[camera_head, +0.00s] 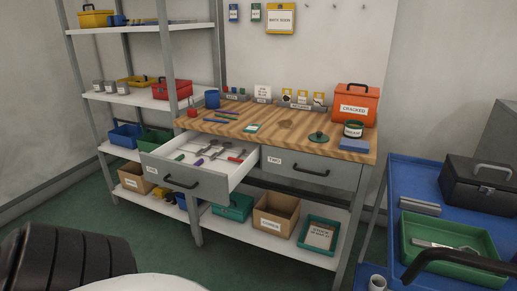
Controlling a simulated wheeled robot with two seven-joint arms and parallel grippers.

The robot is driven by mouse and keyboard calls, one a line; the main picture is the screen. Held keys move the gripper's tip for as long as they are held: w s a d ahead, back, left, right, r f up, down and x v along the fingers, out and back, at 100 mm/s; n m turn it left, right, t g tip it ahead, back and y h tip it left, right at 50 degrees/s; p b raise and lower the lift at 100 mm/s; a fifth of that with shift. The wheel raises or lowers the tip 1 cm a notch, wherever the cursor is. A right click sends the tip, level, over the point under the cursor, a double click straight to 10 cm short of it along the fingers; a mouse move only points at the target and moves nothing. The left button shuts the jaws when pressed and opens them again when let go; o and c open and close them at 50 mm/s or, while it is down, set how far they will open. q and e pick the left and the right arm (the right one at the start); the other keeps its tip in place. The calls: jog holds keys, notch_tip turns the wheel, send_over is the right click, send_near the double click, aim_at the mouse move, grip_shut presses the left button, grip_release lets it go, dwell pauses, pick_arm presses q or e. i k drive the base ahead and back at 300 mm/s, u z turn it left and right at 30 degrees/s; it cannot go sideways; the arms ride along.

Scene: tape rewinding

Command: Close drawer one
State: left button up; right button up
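Drawer one (173,182) is the left drawer of the wooden-topped workbench. It is pulled well out toward me, with its grey front, small white label and black handle (181,182) facing me. Neither of my grippers is in view.
The workbench top (265,123) holds tools and a red-orange box (355,105). Below are a cardboard box (276,213) and several bins. A shelf rack (141,98) stands left. A blue cart (388,225) stands right. Green floor (165,235) lies before the drawer.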

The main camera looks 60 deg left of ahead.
aim_at(214, 180)
jog(key=u, duration=2.4)
jog(key=k, duration=0.55)
jog(key=u, duration=0.2)
jog(key=i, duration=1.25)
jog(key=z, duration=0.8)
